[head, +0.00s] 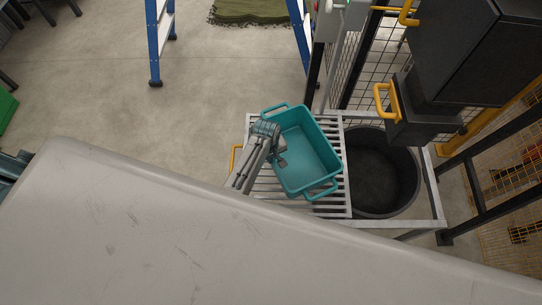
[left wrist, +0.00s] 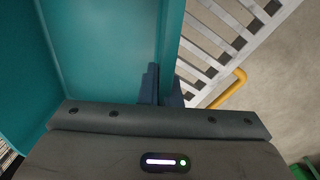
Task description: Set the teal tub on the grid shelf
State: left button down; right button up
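The teal tub (head: 312,152) is upright and empty over the slatted grid shelf (head: 334,207), turned at an angle to the slats. I cannot tell whether its base rests on the slats or hangs just above them. My left gripper (head: 275,146) is at the tub's left wall. In the left wrist view the left gripper's fingers (left wrist: 163,90) lie on either side of the teal tub's wall (left wrist: 171,40), shut on it. The grid shelf's slats (left wrist: 218,62) show beyond that wall. My right gripper is not in view.
A round dark bin (head: 380,175) sits in the frame right of the slats. A dark machine with yellow handles (head: 385,103) overhangs it. Mesh fencing (head: 370,70) stands behind. A yellow handle (head: 234,158) is on the shelf's left side.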

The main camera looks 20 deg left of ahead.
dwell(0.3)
pick_arm(q)
jog(key=c, duration=1.6)
grip_release()
jog(key=shift+f, duration=0.1)
jog(key=shift+c, duration=0.2)
notch_tip(320, 180, up, 12)
jog(key=b, duration=0.1)
jog(key=shift+s+a, duration=0.3)
jog(key=shift+s, duration=0.05)
